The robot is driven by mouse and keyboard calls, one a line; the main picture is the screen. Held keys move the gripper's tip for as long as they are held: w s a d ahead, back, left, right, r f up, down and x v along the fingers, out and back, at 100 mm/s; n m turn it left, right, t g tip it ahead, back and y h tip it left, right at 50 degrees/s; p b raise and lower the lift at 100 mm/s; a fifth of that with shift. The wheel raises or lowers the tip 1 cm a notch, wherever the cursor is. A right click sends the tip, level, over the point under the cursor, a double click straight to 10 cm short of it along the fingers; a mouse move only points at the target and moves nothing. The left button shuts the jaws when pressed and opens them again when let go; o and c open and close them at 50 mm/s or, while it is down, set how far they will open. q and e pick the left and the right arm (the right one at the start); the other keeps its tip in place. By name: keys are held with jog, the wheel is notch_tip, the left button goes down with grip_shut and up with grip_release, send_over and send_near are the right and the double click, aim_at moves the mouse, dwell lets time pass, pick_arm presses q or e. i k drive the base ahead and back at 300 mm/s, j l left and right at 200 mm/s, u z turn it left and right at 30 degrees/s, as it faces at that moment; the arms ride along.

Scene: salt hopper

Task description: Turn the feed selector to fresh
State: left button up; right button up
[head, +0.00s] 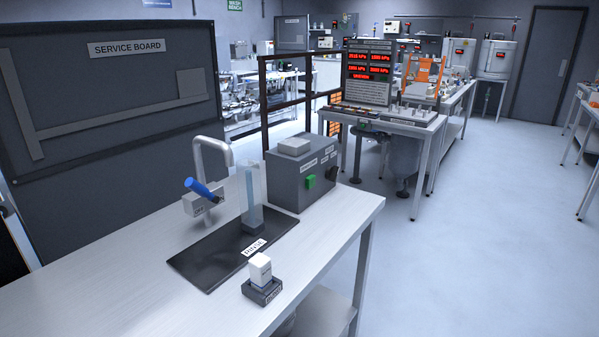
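No label that I can read says feed selector or fresh, so I cannot tell for sure which part it is. A blue lever handle (203,188) sits at the foot of a curved grey tap (213,150), tilted down to the right. A small pale plate (196,205) with unreadable lettering is beside it. A dark grey box (300,184) to the right carries a green button (310,181), a dark knob (332,174) and small labels too small to read. Neither of my grippers is in view.
A clear cylinder (251,196) stands on a black mat (215,262) labelled RINSE. A white block sits in a dark holder (262,291) at the bench's front. The bench (120,300) is bare at left. Open floor (470,240) lies right; a railing (264,105) stands behind.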

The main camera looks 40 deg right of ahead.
aim_at(331, 174)
jog(key=z, duration=1.35)
jog(key=u, duration=0.3)
jog(key=i+l+u, duration=0.15)
jog(key=u, duration=0.25)
jog(key=l+u, duration=0.4)
jog(key=i+l+u, duration=0.1)
jog(key=l+u, duration=0.3)
jog(key=j, duration=0.1)
